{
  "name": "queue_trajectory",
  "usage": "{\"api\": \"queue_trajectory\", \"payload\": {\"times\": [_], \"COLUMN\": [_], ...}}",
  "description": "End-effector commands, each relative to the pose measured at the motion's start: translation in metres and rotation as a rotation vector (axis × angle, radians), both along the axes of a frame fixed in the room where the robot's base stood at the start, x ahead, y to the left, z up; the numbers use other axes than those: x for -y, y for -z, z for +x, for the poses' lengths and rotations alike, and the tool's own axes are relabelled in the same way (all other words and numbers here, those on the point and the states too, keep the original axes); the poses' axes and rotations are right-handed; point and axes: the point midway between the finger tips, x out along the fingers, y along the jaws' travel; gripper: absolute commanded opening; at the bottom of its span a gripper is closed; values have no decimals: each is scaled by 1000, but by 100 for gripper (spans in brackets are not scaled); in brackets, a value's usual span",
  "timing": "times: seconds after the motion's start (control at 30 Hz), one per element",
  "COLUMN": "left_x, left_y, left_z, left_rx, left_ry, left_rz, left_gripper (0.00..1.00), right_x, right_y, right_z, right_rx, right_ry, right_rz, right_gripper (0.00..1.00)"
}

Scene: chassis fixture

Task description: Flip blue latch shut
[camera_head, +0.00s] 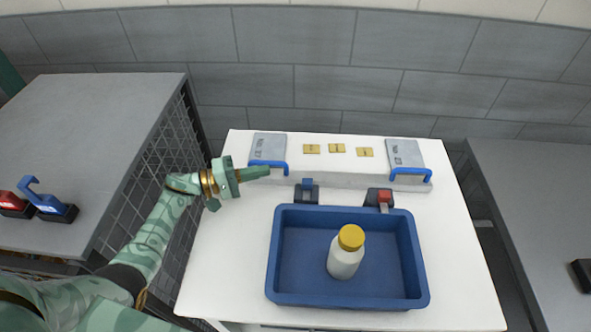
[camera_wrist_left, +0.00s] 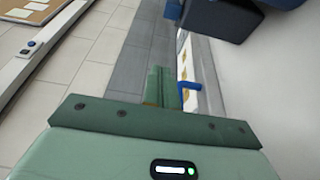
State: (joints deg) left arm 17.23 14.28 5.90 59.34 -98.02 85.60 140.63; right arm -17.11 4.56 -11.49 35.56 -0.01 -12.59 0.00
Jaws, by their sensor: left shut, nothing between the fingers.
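A blue latch (camera_head: 308,185) on a dark block stands on the white table, just behind the tray's rear left part. Its blue piece seems to point up; its exact angle is too small to tell. A red latch (camera_head: 384,197) on a similar block stands to its right. My left gripper (camera_head: 265,172) is shut and empty, to the left of the blue latch and apart from it, close to the left blue handle (camera_head: 284,166). In the left wrist view its fingers (camera_wrist_left: 162,80) are together, beside a blue handle (camera_wrist_left: 190,87). My right gripper is not in view.
A blue tray (camera_head: 276,255) holds a white bottle (camera_head: 345,258) with a yellow cap. Behind stands a white fixture with grey plates (camera_head: 405,153) and yellow pieces (camera_head: 336,148). Another red device (camera_head: 14,204) and blue device (camera_head: 50,204) stand on the grey left cabinet (camera_head: 90,110).

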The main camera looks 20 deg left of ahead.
Motion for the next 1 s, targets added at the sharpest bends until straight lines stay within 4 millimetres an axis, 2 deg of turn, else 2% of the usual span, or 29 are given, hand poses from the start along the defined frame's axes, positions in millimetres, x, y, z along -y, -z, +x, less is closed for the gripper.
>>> {"api": "queue_trajectory", "payload": {"times": [0.33,0.47,0.57,0.93,1.0], "left_x": [1,9,22,88,90], "left_y": [0,0,0,1,-1], "left_z": [0,4,12,52,38], "left_rx": [-8,-6,-4,-6,-8], "left_ry": [5,5,5,5,4], "left_rz": [-6,-7,-8,-9,-7], "left_gripper": [0,0,0,0,0], "right_x": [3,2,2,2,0], "right_y": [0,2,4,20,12], "right_z": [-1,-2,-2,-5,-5], "right_rx": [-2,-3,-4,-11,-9], "right_ry": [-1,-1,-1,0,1], "right_rz": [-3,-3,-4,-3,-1], "right_gripper": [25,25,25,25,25]}}
